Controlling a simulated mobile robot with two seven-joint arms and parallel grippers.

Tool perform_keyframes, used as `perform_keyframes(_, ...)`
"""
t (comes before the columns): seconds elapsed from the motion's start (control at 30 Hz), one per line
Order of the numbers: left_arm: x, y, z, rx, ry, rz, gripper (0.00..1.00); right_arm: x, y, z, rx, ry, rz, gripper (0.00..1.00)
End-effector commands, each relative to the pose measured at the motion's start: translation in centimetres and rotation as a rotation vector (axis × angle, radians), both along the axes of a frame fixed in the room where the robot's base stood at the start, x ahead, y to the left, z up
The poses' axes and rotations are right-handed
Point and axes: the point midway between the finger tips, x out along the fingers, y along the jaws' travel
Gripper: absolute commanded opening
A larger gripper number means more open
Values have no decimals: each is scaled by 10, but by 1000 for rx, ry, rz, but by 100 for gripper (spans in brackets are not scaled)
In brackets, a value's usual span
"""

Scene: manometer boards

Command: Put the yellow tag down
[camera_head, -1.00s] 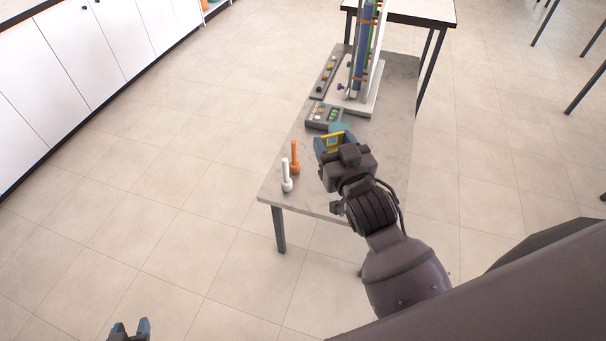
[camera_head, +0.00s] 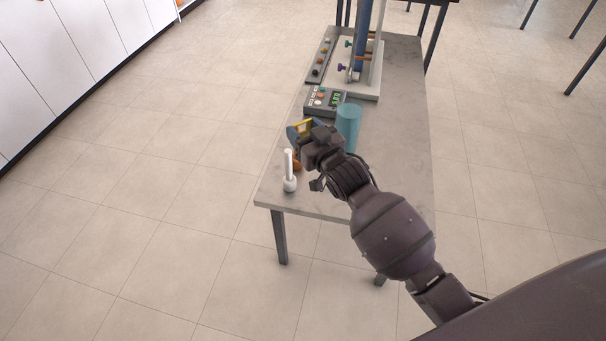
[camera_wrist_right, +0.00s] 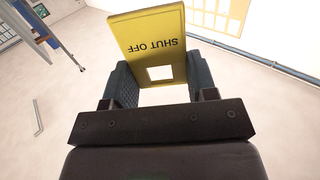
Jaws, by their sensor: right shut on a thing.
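The yellow tag (camera_wrist_right: 150,38) reads "SHUT OFF" upside down in the right wrist view and has a square hole near its lower edge. My right gripper (camera_wrist_right: 158,82) is shut on it, with a finger at each side. In the head view the tag (camera_head: 303,127) is a small yellow patch at my right gripper (camera_head: 300,132), over the left part of the grey table (camera_head: 395,150). The gripper hides part of the tag there. I cannot tell its height above the table. My left gripper is out of view.
A teal cylinder (camera_head: 348,125), a control box (camera_head: 323,101) and the manometer board (camera_head: 372,60) stand farther back. The table's right side is clear.

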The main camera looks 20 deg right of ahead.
Motion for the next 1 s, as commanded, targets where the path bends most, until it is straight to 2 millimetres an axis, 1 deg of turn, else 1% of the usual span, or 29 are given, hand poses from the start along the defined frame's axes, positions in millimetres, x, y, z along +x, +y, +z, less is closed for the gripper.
perform_keyframes(0.03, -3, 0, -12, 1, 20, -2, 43, 5, -1, -20, -1, 12, 3, 30)
perform_keyframes(0.13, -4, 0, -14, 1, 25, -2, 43, 13, -1, -27, -1, 5, 7, 30)
perform_keyframes(0.27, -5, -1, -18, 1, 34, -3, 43, 17, -1, -37, 0, 2, 9, 30)
perform_keyframes(0.37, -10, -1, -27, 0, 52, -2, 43, 16, -1, -56, 0, 5, 9, 30)
perform_keyframes(0.5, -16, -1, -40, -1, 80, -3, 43, 15, -1, -89, 0, 9, 9, 30)
perform_keyframes(0.57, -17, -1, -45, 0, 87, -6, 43, 15, -1, -102, 0, 9, 8, 30)
perform_keyframes(0.8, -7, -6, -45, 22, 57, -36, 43, 14, -1, -152, -1, 9, 9, 30)
perform_keyframes(0.9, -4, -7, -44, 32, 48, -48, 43, 15, -1, -164, 0, 5, 9, 30)
perform_keyframes(1.0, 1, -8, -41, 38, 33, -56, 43, 16, -1, -169, 0, 0, 9, 30)
